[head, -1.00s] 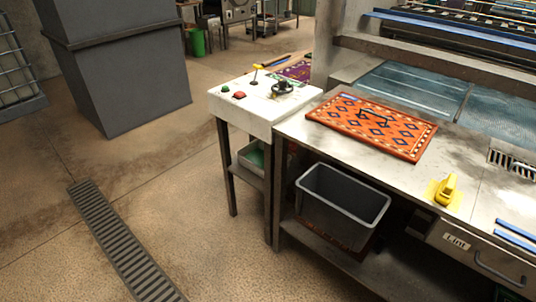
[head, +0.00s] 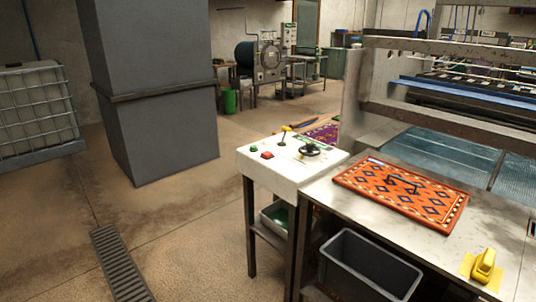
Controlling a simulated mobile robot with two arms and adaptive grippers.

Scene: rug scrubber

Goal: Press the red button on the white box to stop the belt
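The white box (head: 262,168) stands on dark legs left of the steel table, near the middle of the head view. On its top are a red button (head: 267,155), a green button (head: 254,149) behind it to the left, a yellow-tipped lever (head: 284,131) and a black knob or handwheel (head: 309,150). The belt (head: 435,158) may be the bluish wet surface behind the table; I cannot tell whether it is moving. Neither of my grippers is in view.
The steel table (head: 335,207) carries an orange patterned rug (head: 450,208) and a yellow tool (head: 484,265). A grey bin (head: 345,275) sits below. A grey column (head: 160,130) and a caged tank (head: 35,110) stand at left. Open floor with a drain grate (head: 118,262) lies left of the box.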

